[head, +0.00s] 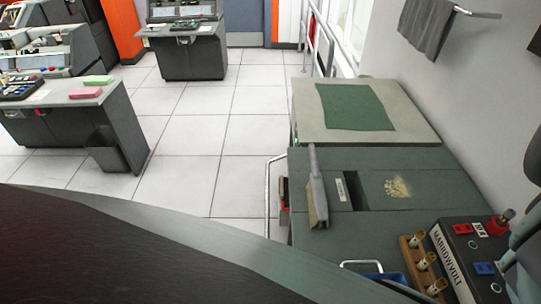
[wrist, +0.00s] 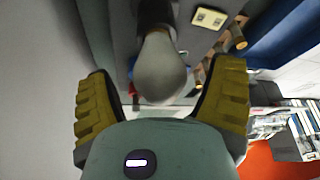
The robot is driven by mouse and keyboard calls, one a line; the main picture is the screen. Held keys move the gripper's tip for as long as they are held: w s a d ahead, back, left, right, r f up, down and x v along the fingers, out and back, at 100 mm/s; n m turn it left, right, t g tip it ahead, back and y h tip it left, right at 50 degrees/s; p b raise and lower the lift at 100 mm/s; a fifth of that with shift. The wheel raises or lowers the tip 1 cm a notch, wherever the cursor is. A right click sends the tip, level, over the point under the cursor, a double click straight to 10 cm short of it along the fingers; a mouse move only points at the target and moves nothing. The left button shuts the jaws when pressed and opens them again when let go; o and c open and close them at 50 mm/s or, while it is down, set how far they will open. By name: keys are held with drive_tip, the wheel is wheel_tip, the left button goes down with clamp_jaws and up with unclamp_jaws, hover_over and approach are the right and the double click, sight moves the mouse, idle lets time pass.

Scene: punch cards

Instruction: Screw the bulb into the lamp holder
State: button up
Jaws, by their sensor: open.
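A pale, frosted bulb (wrist: 158,72) shows in the wrist view, its narrow end toward a dark round holder (wrist: 155,12). I cannot tell how deep it sits there. My gripper (wrist: 163,80) is open, with one ridged yellow finger pad on each side of the bulb and gaps between pads and glass. In the head view, a dark box (head: 462,262) marked in white lettering stands at the lower right, with red and blue parts on top. Dark parts of my arm at the right edge hide some of it, and the gripper's fingers are not clear there.
A wooden rack (head: 408,250) with several bulb-like pieces stands beside the box; it also shows in the wrist view (wrist: 226,44). A brush (head: 317,190) lies on the green bench (head: 355,222). A wall closes the right side. Tiled floor is open to the left.

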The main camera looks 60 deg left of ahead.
drive_tip(key=n+g, duration=0.1)
drive_tip(key=n, duration=0.2)
drive_tip(key=shift+w+a+r, duration=0.1)
drive_tip(key=shift+a, duration=0.05)
drive_tip(key=shift+n+g, duration=0.4)
drive_tip(key=shift+n, duration=0.3)
drive_tip(key=shift+c, duration=0.2)
drive_tip(key=c, duration=1.1)
drive_tip(key=shift+r+m+t+p, duration=0.1)
drive_tip(key=shift+m+t+p, duration=0.2)
drive_tip(key=shift+m+p, duration=0.7)
drive_tip(key=m+p, duration=0.1)
drive_tip(key=p, duration=0.2)
drive_tip(key=shift+t, duration=0.4)
drive_tip(key=shift+f+m, duration=0.2)
drive_tip(key=shift+m, duration=0.3)
drive_tip(key=shift+r+p, duration=0.1)
drive_tip(key=shift+p, duration=0.4)
